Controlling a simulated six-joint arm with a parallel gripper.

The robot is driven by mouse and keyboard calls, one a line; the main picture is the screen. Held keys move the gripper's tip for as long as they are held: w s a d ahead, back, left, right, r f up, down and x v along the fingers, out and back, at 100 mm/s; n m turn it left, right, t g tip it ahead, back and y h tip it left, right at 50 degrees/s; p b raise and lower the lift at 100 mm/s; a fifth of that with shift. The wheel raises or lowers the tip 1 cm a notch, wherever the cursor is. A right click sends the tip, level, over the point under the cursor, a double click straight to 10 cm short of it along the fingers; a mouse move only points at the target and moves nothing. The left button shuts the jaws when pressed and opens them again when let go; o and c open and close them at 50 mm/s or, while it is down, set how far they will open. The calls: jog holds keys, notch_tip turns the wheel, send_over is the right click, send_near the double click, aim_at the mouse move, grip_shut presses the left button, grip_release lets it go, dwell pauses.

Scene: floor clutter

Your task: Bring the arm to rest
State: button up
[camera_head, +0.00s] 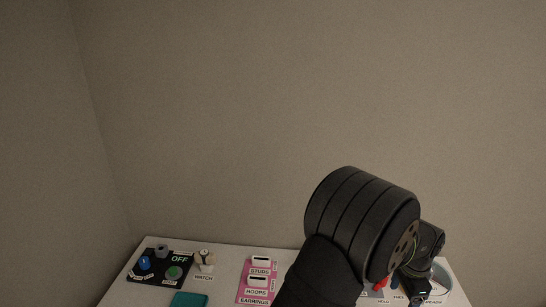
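My arm rises from the bottom edge in front of the white table (224,266), with its large black joint raised above the table's right half. My gripper (418,291) is small and dark at the lower right, beyond the joint and over the table's right end. Its fingers are mostly hidden or too small to tell whether they are open, shut or holding anything.
At left are a black panel (160,267) marked OFF with coloured knobs, and a stand (204,259) labelled WATCH. A teal item (188,300) and a pink earrings board (244,285) lie nearer the middle. A red item (381,284) and a round grey-rimmed dish (443,277) sit near my gripper.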

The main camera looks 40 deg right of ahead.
jog(key=shift+m, duration=0.6)
jog(key=w+d+f, duration=0.2)
jog(key=w, duration=0.3)
jog(key=w+d+f, duration=0.2)
jog(key=w+f, duration=0.1)
jog(key=w, duration=0.2)
jog(key=w+d+f, duration=0.2)
jog(key=w, duration=0.3)
jog(key=shift+w+f, duration=0.1)
jog(key=shift+f, duration=0.1)
jog(key=shift+w+f, duration=0.15)
jog(key=shift+f, duration=0.3)
